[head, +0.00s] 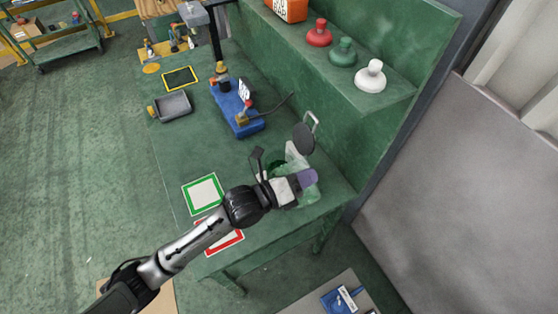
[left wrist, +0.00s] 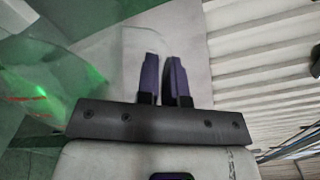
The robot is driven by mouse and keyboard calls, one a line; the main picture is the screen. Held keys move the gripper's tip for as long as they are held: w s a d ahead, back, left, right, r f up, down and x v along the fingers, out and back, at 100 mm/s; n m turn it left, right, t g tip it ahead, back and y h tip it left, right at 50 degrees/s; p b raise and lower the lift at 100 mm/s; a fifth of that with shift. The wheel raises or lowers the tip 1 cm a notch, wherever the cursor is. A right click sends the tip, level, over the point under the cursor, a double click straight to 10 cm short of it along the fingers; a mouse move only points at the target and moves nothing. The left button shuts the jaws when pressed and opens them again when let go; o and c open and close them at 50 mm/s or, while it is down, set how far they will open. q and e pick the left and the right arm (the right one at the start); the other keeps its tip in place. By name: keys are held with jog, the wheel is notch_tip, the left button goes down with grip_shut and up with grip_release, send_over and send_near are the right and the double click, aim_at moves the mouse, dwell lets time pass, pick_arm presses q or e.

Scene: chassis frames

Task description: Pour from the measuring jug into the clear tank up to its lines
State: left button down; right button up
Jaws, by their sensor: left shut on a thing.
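My left gripper (head: 306,178) reaches over the near right end of the green bench. In the left wrist view its purple fingers (left wrist: 165,78) are close together, shut on the measuring jug, whose grip between them is hardly visible. The clear jug (left wrist: 105,55) shows as a pale see-through shape beside the fingers. In the head view, pale clear walls (head: 296,155) show around the gripper; jug and tank overlap and I cannot tell them apart surely. Red marks and a green glint show through clear material at the left of the wrist view. Liquid level and pouring cannot be made out. My right gripper is not in view.
On the bench (head: 185,143) are a green-framed mat (head: 204,181), a red-framed mat (head: 229,242) partly under my arm, a grey tray (head: 173,106) and a blue device (head: 232,106). A dark disc (head: 303,139) stands just behind the gripper. The raised shelf (head: 400,92) bounds the right side.

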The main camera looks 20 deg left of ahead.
pick_arm(q)
jog(key=shift+w+a+r+n+p, duration=0.25)
jog(key=shift+r+n+p, duration=0.05)
jog(key=shift+r+n, duration=0.1)
jog(key=shift+a+r, duration=0.1)
jog(key=shift+r, duration=0.05)
dwell(0.6)
jog(key=shift+w+a+r+n+p, duration=0.15)
jog(key=shift+w+n+p, duration=0.05)
jog(key=shift+n+p, duration=0.15)
